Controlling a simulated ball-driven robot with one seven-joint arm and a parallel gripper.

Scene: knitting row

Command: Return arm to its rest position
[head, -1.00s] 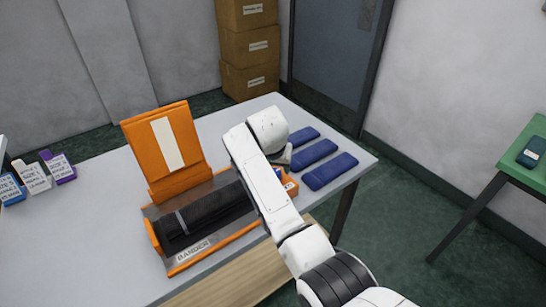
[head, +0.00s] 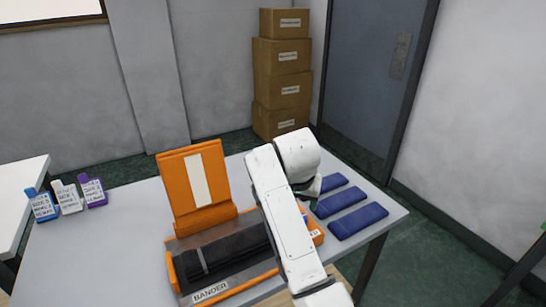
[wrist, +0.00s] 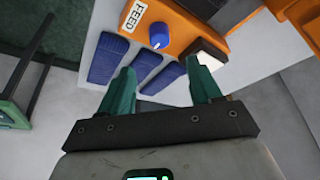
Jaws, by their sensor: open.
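My arm (head: 283,225) reaches over the right end of the orange bander (head: 222,284) on the grey table. My gripper (wrist: 160,66) is open in the wrist view, its two teal fingers well apart with nothing gripped between them. In the head view my gripper is mostly hidden behind my wrist; only a bit of green shows. Blue folded strips (head: 357,220) lie on the table just right of it. They also show beyond the fingers in the wrist view (wrist: 107,61). How high the fingers are above the table is hard to tell.
The bander's orange upright panel (head: 175,205) and black roll (head: 232,252) stand left of my arm. Its blue knob (wrist: 158,34) shows in the wrist view. Small labelled packs (head: 68,196) stand far left. Stacked cartons (head: 283,90) and a door (head: 372,75) are behind the table.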

